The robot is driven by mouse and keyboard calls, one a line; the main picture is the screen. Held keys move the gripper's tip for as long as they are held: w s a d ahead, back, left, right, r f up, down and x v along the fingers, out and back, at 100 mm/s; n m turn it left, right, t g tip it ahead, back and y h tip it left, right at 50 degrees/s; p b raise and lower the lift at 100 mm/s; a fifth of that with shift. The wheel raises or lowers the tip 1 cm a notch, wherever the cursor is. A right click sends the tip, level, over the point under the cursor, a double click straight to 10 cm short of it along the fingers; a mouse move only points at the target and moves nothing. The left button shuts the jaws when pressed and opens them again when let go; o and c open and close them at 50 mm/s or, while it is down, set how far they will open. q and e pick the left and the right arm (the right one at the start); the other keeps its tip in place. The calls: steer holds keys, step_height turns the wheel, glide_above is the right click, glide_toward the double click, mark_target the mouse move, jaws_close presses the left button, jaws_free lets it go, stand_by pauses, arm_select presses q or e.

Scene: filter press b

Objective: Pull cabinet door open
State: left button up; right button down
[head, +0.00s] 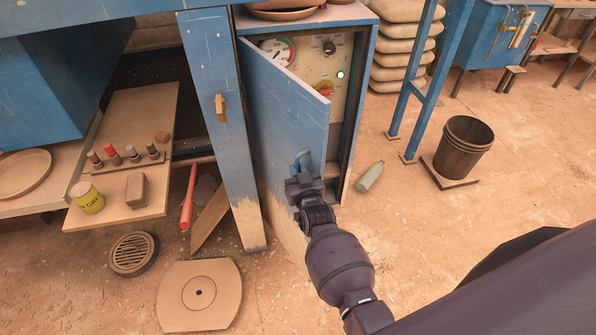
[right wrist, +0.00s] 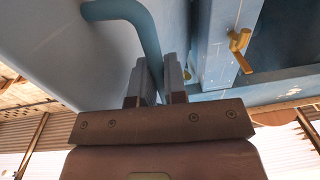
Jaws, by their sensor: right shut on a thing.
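The blue cabinet door (head: 288,110) stands partly open in the head view, swung out from the cabinet (head: 352,100). A gauge, a knob and a small light show on the panel inside. The blue door handle (head: 304,160) is on the door's right side; it also shows in the right wrist view as a bent blue bar (right wrist: 148,45). My right gripper (head: 303,182) is shut on this handle; in the right wrist view its two fingers (right wrist: 157,85) sit on either side of the bar. My left gripper is not in view.
A blue post (head: 212,80) with a brass latch stands left of the door. A green bottle (head: 370,177) lies on the floor to the right, near a dark bucket (head: 463,147). A round plate (head: 199,292) lies on the floor in front.

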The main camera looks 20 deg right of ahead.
steer(key=c, duration=1.2)
jaws_free()
steer(key=s, duration=0.7)
steer(key=s+a, duration=0.1)
steer(key=s, duration=0.2)
steer(key=shift+s, duration=0.35)
